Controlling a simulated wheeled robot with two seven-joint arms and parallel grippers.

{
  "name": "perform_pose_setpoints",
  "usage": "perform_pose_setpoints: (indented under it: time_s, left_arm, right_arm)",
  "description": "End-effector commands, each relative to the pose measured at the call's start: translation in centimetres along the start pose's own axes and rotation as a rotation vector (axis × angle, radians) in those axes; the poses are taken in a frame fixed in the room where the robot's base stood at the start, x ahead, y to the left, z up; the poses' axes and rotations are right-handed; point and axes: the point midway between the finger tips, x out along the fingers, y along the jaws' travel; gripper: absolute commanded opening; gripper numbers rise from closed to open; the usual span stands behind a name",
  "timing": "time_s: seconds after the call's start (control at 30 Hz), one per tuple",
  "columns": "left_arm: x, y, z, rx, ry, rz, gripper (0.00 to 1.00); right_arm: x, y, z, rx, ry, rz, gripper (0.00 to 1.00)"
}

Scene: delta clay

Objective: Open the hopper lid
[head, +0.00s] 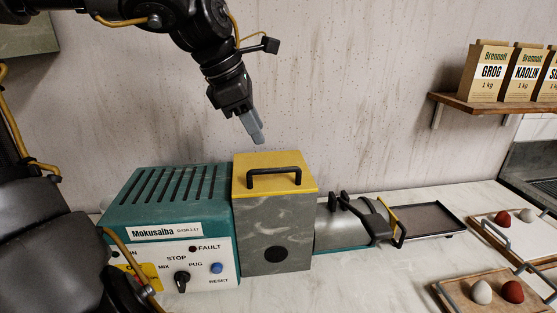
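The hopper lid (246,184) is a yellow plate with a black bar handle (274,177) along its front. It lies shut on top of the grey, clay-smeared hopper box (270,230). My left gripper (257,138) hangs above the back of the lid, apart from it, with its grey fingers pointing down. The fingers look close together and overlap in this view, so their gap cannot be judged. Nothing is seen held in them. My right gripper is not in view.
The teal machine housing (165,200) with knob and buttons adjoins the hopper on the left. A metal barrel (342,228) with black clamps and a dark tray (430,219) extend right. Trays with red and white balls (512,291) stand at right. A shelf (490,104) holds bags.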

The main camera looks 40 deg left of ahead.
Motion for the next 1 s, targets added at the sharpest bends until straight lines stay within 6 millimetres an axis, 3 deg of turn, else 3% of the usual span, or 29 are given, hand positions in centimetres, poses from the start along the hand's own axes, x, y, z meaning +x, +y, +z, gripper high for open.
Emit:
perform_pose_setpoints:
  time_s: [0.1, 0.5, 0.7, 1.0]
  left_arm:
    - [1.3, 0.0, -0.8, -0.012, 0.003, 0.002, 0.34]
    - [8.3, 0.0, -0.8, -0.012, 0.003, 0.001, 0.34]
    - [9.8, 0.1, -0.7, -0.012, 0.0, 0.004, 0.34]
    - [10.1, 0.1, -0.6, -0.011, -0.001, 0.005, 0.34]
  right_arm:
    - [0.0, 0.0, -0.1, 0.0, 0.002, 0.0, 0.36]
    - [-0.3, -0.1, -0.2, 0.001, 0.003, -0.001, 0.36]
    - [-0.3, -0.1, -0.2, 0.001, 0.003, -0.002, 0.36]
    - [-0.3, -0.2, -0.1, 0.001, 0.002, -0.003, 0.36]
